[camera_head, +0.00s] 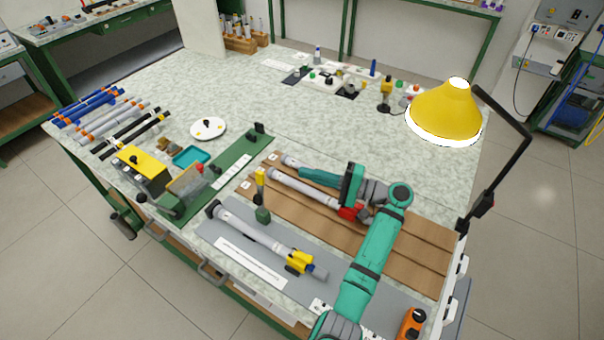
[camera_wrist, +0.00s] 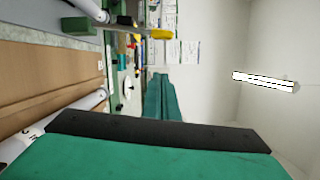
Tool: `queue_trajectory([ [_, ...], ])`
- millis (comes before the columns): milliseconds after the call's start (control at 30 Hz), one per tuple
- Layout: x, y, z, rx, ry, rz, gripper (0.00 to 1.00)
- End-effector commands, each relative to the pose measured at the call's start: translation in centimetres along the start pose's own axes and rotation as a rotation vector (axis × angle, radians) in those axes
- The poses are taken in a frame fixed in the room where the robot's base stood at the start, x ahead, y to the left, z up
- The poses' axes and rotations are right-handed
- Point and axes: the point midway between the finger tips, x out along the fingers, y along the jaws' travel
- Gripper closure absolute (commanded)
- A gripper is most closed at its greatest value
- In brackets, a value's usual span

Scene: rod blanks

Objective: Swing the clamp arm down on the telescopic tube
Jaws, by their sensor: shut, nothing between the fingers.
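The telescopic tube (camera_head: 250,229) lies on a grey mat (camera_head: 216,233) near the front of the bench, with yellow fittings (camera_head: 301,261) towards its right end. The clamp arm (camera_head: 260,178), yellow-topped, stands upright on a green block (camera_head: 263,214) just behind the tube. In the sideways wrist view, its yellow end (camera_wrist: 162,33) and the green block (camera_wrist: 79,26) show at the top, with part of the tube (camera_wrist: 92,9). My gripper (camera_head: 304,171) is shut and empty above the brown rack, right of the clamp arm and apart from it. Its fingers (camera_wrist: 160,97) also show in the wrist view.
Grey rods (camera_head: 300,189) lie in the brown rack (camera_head: 420,262) under my arm. A yellow lamp (camera_head: 446,108) stands at the back right. A green fixture (camera_head: 180,198) and yellow-topped box (camera_head: 141,160) stand left. The bench's back middle is mostly clear.

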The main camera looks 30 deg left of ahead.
Motion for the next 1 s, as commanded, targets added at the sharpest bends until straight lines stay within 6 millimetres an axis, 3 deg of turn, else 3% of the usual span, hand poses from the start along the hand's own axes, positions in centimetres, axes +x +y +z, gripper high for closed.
queue_trajectory([
  [433,8.4,0.0,0.1,0.0,-0.004,0.001,1.0],
  [700,8.9,0.0,3.1,-0.002,0.0,0.0,1.0],
  [1000,9.1,0.0,3.9,0.0,0.0,0.0,1.0],
])
